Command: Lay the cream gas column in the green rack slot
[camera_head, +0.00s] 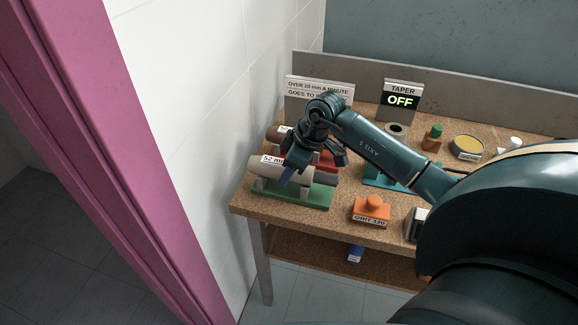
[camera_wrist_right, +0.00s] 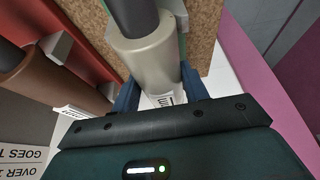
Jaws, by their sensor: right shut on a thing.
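The cream gas column (camera_head: 262,165) lies level along the green rack (camera_head: 290,196) at the left end of the bench; its label reads 52 m, the rest hidden. In the right wrist view the column (camera_wrist_right: 150,60) shows a dark rod at its far end. My right gripper (camera_head: 288,173) reaches down over the column, and its blue fingers (camera_wrist_right: 162,92) stand on both sides of it, shut on it. The column is over the rack's pale supports; I cannot tell whether it rests fully in them. My left gripper is not in view.
Behind is a red rack (camera_head: 326,158) with a brown column (camera_wrist_right: 38,80), close beside the green one. An orange grit block (camera_head: 371,208), a bottle (camera_head: 432,138), a tin (camera_head: 467,148) and an OFF display (camera_head: 401,100) stand rightward. A white wall is left.

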